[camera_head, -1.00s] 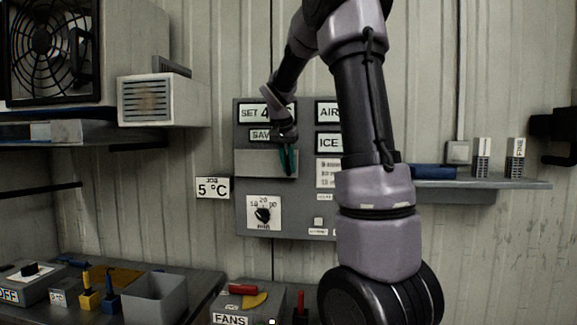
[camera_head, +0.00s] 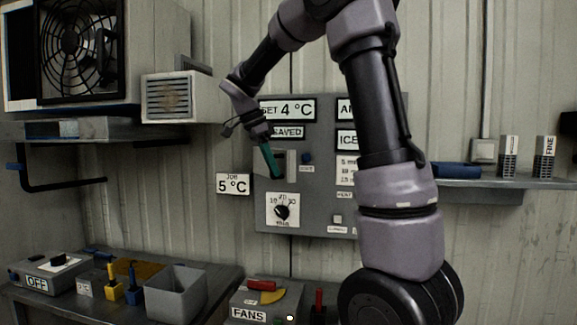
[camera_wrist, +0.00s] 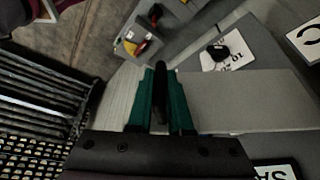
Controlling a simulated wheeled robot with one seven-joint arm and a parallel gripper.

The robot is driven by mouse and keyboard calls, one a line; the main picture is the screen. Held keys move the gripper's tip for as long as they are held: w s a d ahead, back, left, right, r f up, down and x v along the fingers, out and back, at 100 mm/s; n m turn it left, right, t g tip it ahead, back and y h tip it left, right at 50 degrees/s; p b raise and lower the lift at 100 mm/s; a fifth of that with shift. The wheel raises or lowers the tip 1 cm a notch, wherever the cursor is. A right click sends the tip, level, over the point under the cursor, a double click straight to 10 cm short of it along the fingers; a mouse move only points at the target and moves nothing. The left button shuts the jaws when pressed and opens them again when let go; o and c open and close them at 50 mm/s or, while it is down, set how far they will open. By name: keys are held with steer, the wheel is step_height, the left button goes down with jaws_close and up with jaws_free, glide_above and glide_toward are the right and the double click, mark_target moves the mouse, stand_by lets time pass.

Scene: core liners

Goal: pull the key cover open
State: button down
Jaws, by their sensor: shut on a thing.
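The key cover (camera_wrist: 250,105) is a plain grey flap that shows in the wrist view, running right from my fingers. It stands swung out from the grey control panel (camera_head: 327,217). My gripper (camera_head: 271,162) has green fingers, which also show in the wrist view (camera_wrist: 160,103). They are shut on the cover's dark upright handle (camera_wrist: 160,84). In the head view the cover is mostly hidden or nearly edge-on beside my fingers. A blue button (camera_head: 306,158) with a small label shows on the panel right of them.
A dial (camera_head: 282,211) sits on the panel below my gripper. A "5 °C" sign (camera_head: 233,184) is on the wall at left. A vented box (camera_head: 172,97) juts out at upper left. A bench with a grey bin (camera_head: 177,293) and a FANS box (camera_head: 262,300) stands below.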

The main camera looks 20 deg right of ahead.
steer(key=w+a+m+g, duration=0.1)
steer(key=w+a+m, duration=0.2)
steer(key=a, duration=0.9)
steer(key=shift+w+m+g, duration=0.3)
steer(key=shift+m, duration=0.2)
steer(key=shift+a, duration=0.1)
steer(key=c, duration=0.8)
jaws_free()
steer(key=shift+c, duration=0.2)
steer(key=v, duration=1)
steer(key=shift+r, duration=0.4)
